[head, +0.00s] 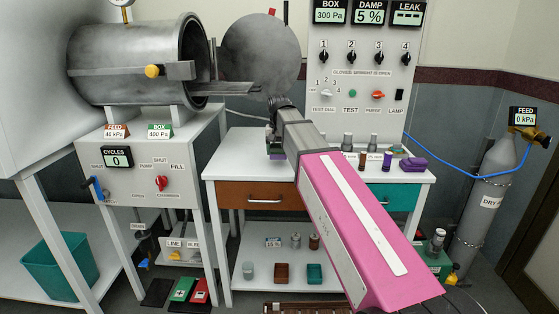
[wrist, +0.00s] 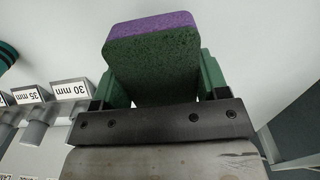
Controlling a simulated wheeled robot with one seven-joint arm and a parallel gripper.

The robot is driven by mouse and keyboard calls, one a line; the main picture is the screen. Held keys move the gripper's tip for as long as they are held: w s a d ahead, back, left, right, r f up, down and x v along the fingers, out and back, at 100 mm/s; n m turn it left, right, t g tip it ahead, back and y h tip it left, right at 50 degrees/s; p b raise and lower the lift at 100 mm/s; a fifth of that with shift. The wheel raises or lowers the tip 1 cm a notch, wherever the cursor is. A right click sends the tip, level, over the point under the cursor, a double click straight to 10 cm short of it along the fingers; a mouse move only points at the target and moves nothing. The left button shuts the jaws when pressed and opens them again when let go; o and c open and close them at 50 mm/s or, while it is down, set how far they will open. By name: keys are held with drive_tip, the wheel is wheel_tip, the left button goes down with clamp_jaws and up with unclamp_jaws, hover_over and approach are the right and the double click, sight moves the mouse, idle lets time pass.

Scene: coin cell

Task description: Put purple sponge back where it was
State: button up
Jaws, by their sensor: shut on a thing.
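My gripper (wrist: 158,82) is shut on a block-shaped sponge (wrist: 150,28) with a purple layer and a dark green layer. The green finger pads press its two sides in the wrist view. In the head view my gripper (head: 275,143) is over the left part of the white table (head: 235,165), with a bit of the purple sponge (head: 277,156) showing below it. I cannot tell whether the sponge touches the tabletop. My arm hides part of the table.
A purple block-like item (head: 413,165) lies at the table's right, beside several small bottles. An open steel chamber (head: 140,65) stands at the left on a white cabinet. A gauge panel (head: 362,75) is behind the table. Labelled 30 mm and 35 mm blocks (wrist: 70,88) show in the wrist view.

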sight(279, 165)
drive_tip(key=shift+w+d+f, duration=0.1)
drive_tip(key=shift+d+f, duration=0.1)
drive_tip(key=shift+f, duration=1.95)
drive_tip(key=shift+f, duration=0.1)
drive_tip(key=o, duration=1)
drive_tip(key=shift+c, duration=0.2)
wheel_tip(279, 165, up, 12)
drive_tip(key=shift+r, duration=0.1)
